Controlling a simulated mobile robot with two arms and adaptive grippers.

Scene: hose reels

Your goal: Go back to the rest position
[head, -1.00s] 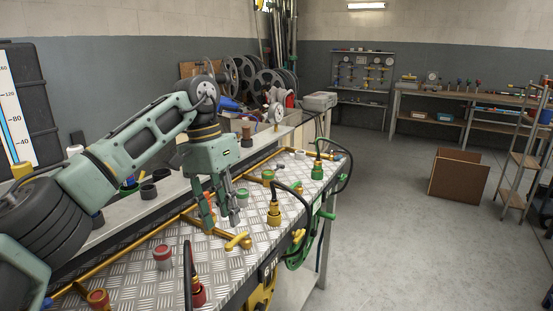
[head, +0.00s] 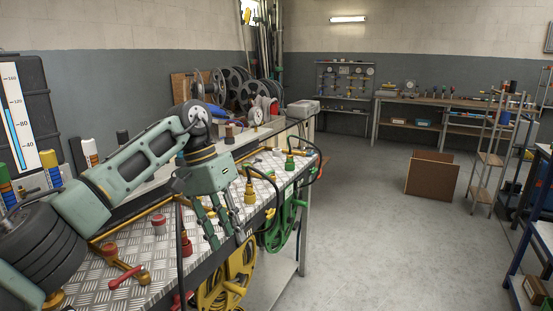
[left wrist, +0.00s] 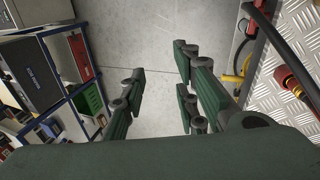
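My left gripper (head: 227,242) hangs from the left arm in the head view, over the front edge of the bench. Its fingers are spread apart with nothing between them. The left wrist view also shows its dark green fingers (left wrist: 160,76) apart, with bare grey floor between them. A hose with a yellow fitting (head: 250,194) and one with a green fitting (head: 290,162) stand on the bench plate to the right of the gripper. A red fitting (head: 186,245) stands close to its left. My right gripper is in neither view.
The bench has a checkered metal top (head: 135,262). A yellow hose reel (head: 240,272) and a green one (head: 278,232) hang on its front. A brown box (head: 431,176) stands on the floor. A ladder-like shelf (head: 489,160) is at the right. The floor between is clear.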

